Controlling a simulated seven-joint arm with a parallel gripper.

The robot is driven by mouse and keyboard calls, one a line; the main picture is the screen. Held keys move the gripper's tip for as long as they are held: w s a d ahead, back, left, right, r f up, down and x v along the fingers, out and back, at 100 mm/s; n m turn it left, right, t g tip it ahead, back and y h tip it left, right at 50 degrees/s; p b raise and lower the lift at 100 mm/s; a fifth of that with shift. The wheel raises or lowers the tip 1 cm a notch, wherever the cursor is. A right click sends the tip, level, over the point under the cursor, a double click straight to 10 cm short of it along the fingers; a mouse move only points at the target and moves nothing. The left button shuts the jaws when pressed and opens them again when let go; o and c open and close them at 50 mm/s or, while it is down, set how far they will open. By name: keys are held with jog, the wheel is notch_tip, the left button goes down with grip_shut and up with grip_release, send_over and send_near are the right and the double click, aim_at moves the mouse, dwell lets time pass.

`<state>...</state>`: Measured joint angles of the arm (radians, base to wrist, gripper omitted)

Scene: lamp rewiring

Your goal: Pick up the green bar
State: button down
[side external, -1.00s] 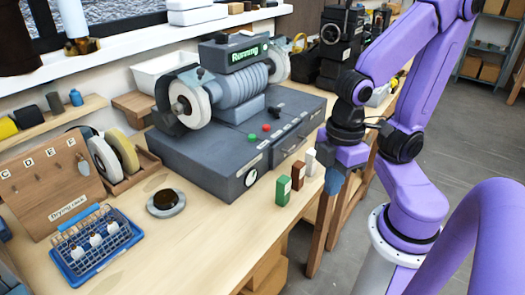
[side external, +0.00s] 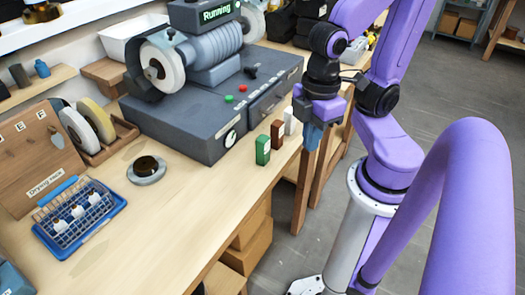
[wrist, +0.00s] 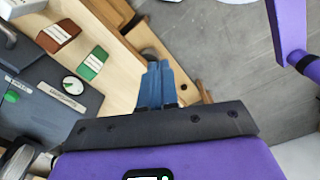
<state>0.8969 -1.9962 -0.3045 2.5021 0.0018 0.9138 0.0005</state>
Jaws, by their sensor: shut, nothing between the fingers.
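The green bar (side external: 263,150) stands upright on the wooden workbench, at the front of a row of three bars beside the grey machine. It also shows in the wrist view (wrist: 92,64), left of my fingers, with a pale label on it. My gripper (side external: 309,143) has blue fingers pointing down, to the right of the bars near the bench edge. In the wrist view the fingers (wrist: 154,80) are together and empty, apart from the green bar.
A brown bar (side external: 277,134) and a white bar (side external: 290,121) stand behind the green one. The grey machine (side external: 205,115), with a "Running" display, is to their left. A round dark-centred dish (side external: 147,170) and a blue wire basket (side external: 80,216) stand farther left. The bench front is clear.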

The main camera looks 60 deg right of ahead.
jog(key=c, duration=1.8)
grip_release()
jog(key=o, duration=1)
jog(key=shift+o, duration=0.2)
jog(key=shift+w, duration=0.1)
notch_tip(320, 180, up, 4)
jog(key=n, duration=0.5)
send_over(263, 150)
jog(key=w+d, duration=0.1)
jog(key=d, duration=0.1)
notch_tip(263, 150, down, 18)
jog(key=shift+a+r, duration=0.15)
jog(key=shift+r, duration=0.05)
